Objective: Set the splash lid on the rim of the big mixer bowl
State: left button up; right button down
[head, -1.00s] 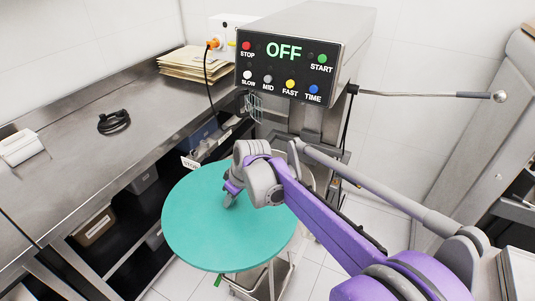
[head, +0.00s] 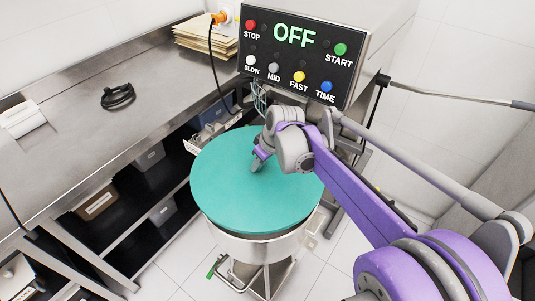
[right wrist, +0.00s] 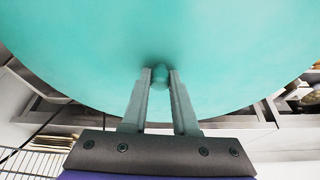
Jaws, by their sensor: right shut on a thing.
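The splash lid (head: 240,201) is a round teal disc in the head view, directly over the big mixer bowl (head: 262,247). The steel bowl's side shows below the lid's front edge, with a dark band between them. I cannot tell whether the lid touches the rim all round; most of the rim is hidden. My right gripper (head: 258,162) is shut on the small knob at the lid's middle. The right wrist view shows the knob (right wrist: 160,76) between both fingers and the lid (right wrist: 220,50) filling the upper part. My left gripper is not in view.
The mixer's control panel (head: 295,55) reads OFF, behind the lid. The bowl stands on a wheeled frame (head: 267,280). A steel counter (head: 70,135) with a black cable coil (head: 118,97) runs along the left. White floor is free in front.

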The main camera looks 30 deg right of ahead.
aim_at(261, 171)
jog(key=shift+d, duration=0.15)
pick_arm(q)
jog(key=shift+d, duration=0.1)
pick_arm(e)
jog(key=shift+s, duration=0.1)
jog(key=shift+f+b, duration=1.1)
jog(key=shift+f, duration=0.9)
jog(key=shift+f+b, duration=0.3)
jog(key=shift+f, duration=0.15)
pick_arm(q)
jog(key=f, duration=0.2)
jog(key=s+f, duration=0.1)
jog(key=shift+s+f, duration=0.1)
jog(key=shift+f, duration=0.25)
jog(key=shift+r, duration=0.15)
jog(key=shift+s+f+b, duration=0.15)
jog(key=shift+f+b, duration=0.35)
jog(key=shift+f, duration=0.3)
pick_arm(e)
jog(key=shift+f, duration=1)
